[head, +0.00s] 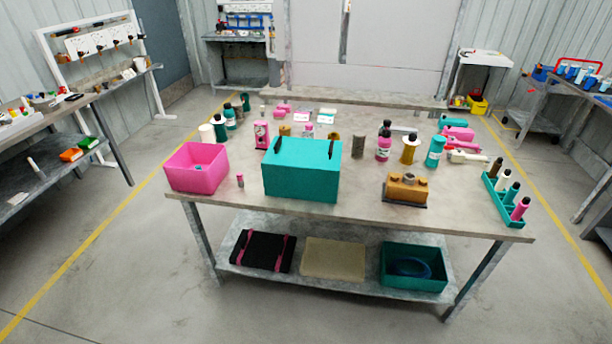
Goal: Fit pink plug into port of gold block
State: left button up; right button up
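The gold block (405,189) sits on a dark base near the front edge of the table, right of centre. A greyish round part shows on its top; I cannot make out whether its port is open. A small upright pink piece (240,181), which looks like the pink plug, stands on the table between the pink bin and the teal box. It is too small to show its exact shape. Neither of my grippers is in view.
A pink bin (179,181) and a teal box (301,184) stand left of the gold block. A teal rack (507,217) with several bottles stands on the table's (350,206) right end. Bottles and pink tools crowd the back. Bare tabletop lies between box and block.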

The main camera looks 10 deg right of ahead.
aim_at(407, 189)
jog(key=z, duration=0.7)
jog(key=i, duration=0.25)
jog(key=z, duration=0.05)
